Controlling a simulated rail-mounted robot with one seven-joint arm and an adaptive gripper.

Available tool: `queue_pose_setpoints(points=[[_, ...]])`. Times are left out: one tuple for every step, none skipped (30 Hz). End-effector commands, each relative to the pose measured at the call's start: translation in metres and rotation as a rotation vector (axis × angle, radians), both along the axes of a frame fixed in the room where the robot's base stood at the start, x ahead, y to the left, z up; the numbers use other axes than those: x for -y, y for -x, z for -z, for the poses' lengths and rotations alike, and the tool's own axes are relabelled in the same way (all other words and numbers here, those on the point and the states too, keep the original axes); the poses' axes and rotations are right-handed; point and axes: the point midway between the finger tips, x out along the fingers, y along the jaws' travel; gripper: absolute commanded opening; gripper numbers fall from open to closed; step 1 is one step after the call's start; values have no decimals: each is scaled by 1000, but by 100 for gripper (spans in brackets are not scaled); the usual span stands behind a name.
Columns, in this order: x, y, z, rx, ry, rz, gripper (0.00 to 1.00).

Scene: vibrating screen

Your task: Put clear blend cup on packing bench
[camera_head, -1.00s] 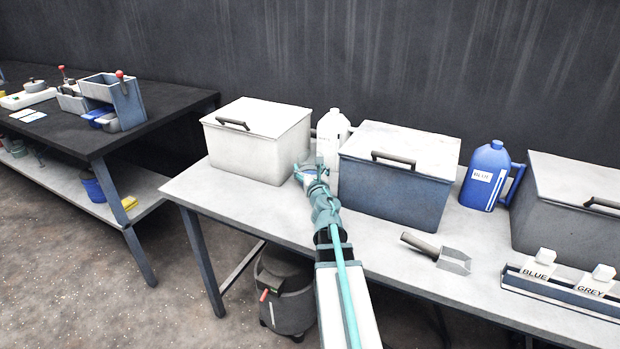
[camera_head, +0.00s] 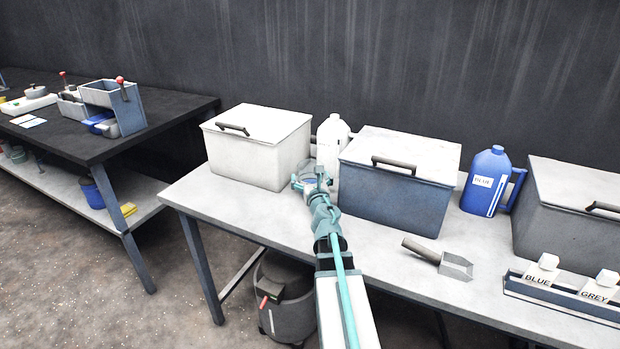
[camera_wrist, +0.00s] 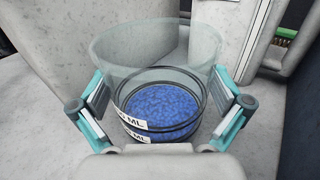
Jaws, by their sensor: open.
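The clear cup (camera_wrist: 157,50) stands upright in the wrist view, holding blue granules (camera_wrist: 158,108) and marked with dark rings and white "ML" labels. My gripper (camera_wrist: 165,100) is open, with one teal-edged finger on each side of the cup. In the head view my gripper (camera_head: 312,183) is low over the pale table (camera_head: 225,205), between the white bin and the dark blue bin. The cup is mostly hidden there by my gripper. I cannot tell which surface is the packing bench.
A white lidded bin (camera_head: 245,160), a white jug (camera_head: 331,140) and a dark blue bin (camera_head: 390,205) stand close around my gripper. A metal scoop (camera_head: 455,266) lies to the right. A blue jug (camera_head: 487,180) stands farther right. A dark bench (camera_head: 165,120) is at left.

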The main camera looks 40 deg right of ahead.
Motion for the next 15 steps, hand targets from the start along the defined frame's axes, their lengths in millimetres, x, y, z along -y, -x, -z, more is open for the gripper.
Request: queue_pose_setpoints(points=[[0,0,-1,0,0,0,100],[0,0,-2,0,0,0,100],[0,0,-4,0,0,0,100],[0,1,-5,0,0,0,100],[-2,5,-3,0,0,0,100],[-5,9,-3,0,0,0,100],[-6,12,-2,0,0,0,100],[-8,16,-3,0,0,0,100],[-11,21,-2,0,0,0,100],[-13,25,-2,0,0,0,100],[-15,29,-2,0,0,0,100],[-17,34,-2,0,0,0,100],[-19,38,-2,0,0,0,100],[-20,41,-2,0,0,0,100],[-22,44,-2,0,0,0,100]])
